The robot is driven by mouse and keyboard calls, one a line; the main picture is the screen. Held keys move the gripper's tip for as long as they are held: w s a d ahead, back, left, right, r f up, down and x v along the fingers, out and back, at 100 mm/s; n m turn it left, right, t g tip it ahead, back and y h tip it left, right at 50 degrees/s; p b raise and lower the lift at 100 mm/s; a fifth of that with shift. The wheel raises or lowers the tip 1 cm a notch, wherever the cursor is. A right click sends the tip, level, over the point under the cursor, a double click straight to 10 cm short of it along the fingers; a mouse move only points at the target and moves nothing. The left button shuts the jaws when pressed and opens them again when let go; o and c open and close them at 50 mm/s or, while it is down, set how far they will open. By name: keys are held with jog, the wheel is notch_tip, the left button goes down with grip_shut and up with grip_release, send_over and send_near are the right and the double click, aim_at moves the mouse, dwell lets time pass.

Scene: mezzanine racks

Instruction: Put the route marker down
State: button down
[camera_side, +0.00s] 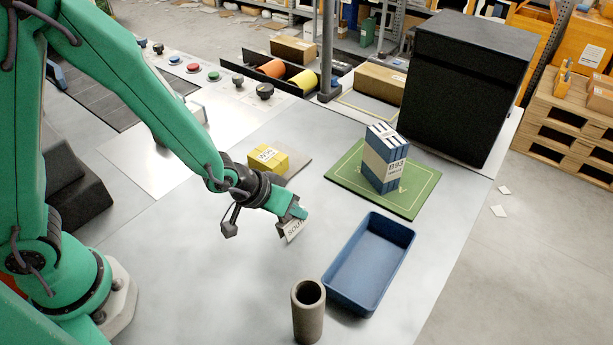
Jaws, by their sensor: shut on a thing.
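My gripper (292,218) is shut on the route marker (294,230), a small pale tag with dark lettering that seems to begin "SOU". The marker hangs tilted below the jaws, and part of it is hidden by them. It appears held above the grey table (200,270), left of the blue tray; I cannot tell the exact height.
An empty blue tray (404,240) and an upright grey tube (308,325) stand to the right and front. A blue box marked B93 (376,172) stands on a green mat (425,198). A yellow block (266,156) lies behind my gripper. The front left table is clear.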

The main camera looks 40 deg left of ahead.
jog(key=shift+r, duration=4.6)
jog(key=shift+w, duration=0.15)
jog(key=w+a+m+y, duration=0.1)
jog(key=w+a, duration=0.2)
jog(key=w, duration=1)
jog(key=w+a+r+y, duration=0.1)
jog(key=w+a, duration=0.2)
jog(key=w, duration=1)
jog(key=shift+w+m, duration=0.15)
jog(key=shift+m, duration=0.25)
jog(key=shift+y, duration=0.5)
jog(key=w+a+f, duration=0.2)
jog(key=a, duration=0.1)
jog(key=w+a+f, duration=0.2)
jog(key=a, duration=0.1)
jog(key=w+a+f, duration=0.2)
jog(key=a+f, duration=0.1)
jog(key=shift+w+a, duration=0.15)
jog(key=shift+a, duration=0.25)
jog(key=shift+f, duration=2)
jog(key=shift+f, duration=0.15)
